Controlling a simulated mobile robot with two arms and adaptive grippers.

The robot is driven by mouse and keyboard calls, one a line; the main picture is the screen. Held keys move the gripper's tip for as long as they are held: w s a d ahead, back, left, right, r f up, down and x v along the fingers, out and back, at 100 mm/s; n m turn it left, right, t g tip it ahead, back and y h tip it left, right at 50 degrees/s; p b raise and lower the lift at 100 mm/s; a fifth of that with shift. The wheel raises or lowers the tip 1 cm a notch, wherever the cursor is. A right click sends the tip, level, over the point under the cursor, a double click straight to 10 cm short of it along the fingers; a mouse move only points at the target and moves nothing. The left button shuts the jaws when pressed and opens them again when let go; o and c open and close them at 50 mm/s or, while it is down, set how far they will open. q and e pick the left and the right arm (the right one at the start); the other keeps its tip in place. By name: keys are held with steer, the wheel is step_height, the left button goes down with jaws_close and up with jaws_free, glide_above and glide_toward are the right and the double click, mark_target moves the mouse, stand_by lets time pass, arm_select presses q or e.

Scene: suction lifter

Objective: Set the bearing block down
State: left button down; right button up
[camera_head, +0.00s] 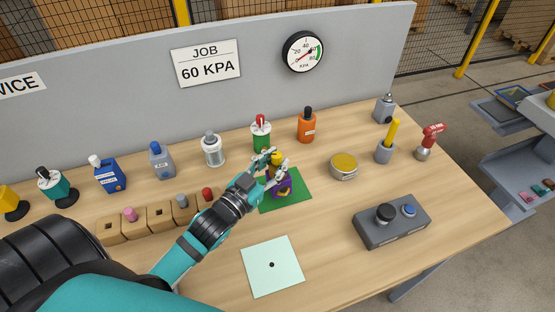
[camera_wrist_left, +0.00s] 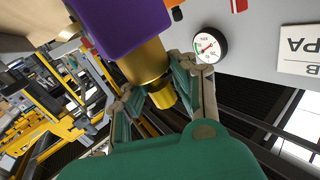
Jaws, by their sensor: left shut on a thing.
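My left gripper (camera_head: 272,172) is shut on a gold cylindrical part (camera_wrist_left: 148,64) joined to a purple block, which I take as the bearing block (camera_head: 281,188). In the left wrist view, the fingers clasp the gold part and the purple block (camera_wrist_left: 118,22) fills the top of the picture. In the head view, the block is at the green mat (camera_head: 294,203); I cannot tell whether it touches the mat or hangs just above it. My fingers partly hide it. My right gripper is not in view.
A pale green sheet with a black dot (camera_head: 260,280) lies in front. A grey box with two knobs (camera_head: 392,222) and a round tin (camera_head: 343,168) are to the right. Several bottles, including an orange one (camera_head: 306,127), line the back. Wooden holders (camera_head: 160,216) stand left. The dial gauge (camera_head: 302,53) hangs behind.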

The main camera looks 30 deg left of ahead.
arm_select(q)
steer(key=w, duration=0.2)
steer(key=shift+w+a, duration=0.3)
steer(key=shift+a, duration=0.1)
steer(key=shift+w+a+f, duration=0.1)
steer(key=shift+w+f, duration=0.05)
step_height(320, 180, down, 3)
steer(key=shift+p, duration=0.4)
steer(key=shift+f, duration=0.2)
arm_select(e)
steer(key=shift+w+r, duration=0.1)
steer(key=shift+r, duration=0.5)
arm_select(q)
steer(key=c, duration=1)
jaws_free()
steer(key=shift+c, duration=0.2)
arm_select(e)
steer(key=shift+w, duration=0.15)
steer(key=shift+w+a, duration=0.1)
